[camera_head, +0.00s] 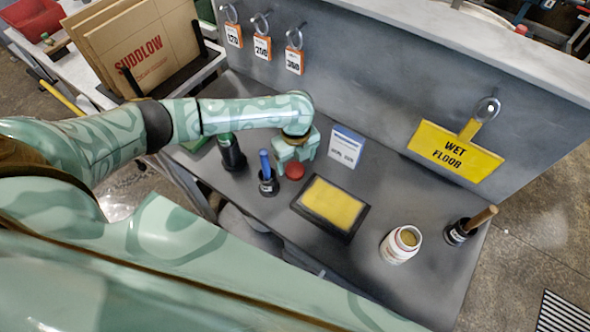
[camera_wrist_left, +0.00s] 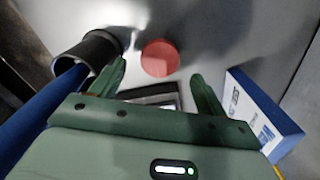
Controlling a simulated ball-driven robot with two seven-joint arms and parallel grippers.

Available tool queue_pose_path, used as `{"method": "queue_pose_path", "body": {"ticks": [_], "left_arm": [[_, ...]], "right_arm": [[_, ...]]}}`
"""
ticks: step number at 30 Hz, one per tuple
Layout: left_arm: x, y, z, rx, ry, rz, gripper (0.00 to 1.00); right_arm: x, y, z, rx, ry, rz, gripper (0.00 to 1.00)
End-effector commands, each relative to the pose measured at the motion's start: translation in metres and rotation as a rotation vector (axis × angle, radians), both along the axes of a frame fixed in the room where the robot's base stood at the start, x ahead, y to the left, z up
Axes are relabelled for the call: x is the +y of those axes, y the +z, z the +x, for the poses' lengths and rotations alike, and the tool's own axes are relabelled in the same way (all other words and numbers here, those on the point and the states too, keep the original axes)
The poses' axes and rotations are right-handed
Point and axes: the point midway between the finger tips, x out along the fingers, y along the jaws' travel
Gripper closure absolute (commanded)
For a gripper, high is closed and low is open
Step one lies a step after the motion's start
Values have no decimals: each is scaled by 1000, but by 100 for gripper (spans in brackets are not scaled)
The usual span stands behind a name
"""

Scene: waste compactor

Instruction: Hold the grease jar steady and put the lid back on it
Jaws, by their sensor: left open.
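The grease jar (camera_head: 401,245) is white and stands upright and uncovered toward the right end of the grey bench, with yellowish content showing in its mouth. A round red lid (camera_head: 294,170) lies on the bench left of the yellow pad, well apart from the jar. My left gripper (camera_head: 296,158) points down over the lid, open and empty. In the left wrist view the lid (camera_wrist_left: 160,58) shows just beyond and between the spread fingertips (camera_wrist_left: 159,70). My right gripper is not in view.
A black cup with a blue-handled tool (camera_head: 268,182) stands close left of the lid. A white-blue card box (camera_head: 345,147) stands right of the gripper. A yellow pad in a black tray (camera_head: 333,204) lies between lid and jar. A wooden-handled tool in a cup (camera_head: 460,232) stands beside the jar.

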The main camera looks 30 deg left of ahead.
Motion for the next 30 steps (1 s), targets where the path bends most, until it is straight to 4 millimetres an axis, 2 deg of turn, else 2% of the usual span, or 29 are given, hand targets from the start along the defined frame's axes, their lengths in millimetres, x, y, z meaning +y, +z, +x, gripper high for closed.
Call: {"method": "queue_pose_path", "body": {"ticks": [1,6,19,24,30], "left_arm": [[0,-13,-1,4,2,1,25],[0,-34,-1,3,1,-1,25],[1,-37,-1,1,0,0,25],[1,-37,-1,1,0,1,72],[1,-37,-1,1,0,1,72]], "right_arm": [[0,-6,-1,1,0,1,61],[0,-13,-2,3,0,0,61],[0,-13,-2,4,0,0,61],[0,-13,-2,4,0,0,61],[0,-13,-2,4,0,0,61]]}}
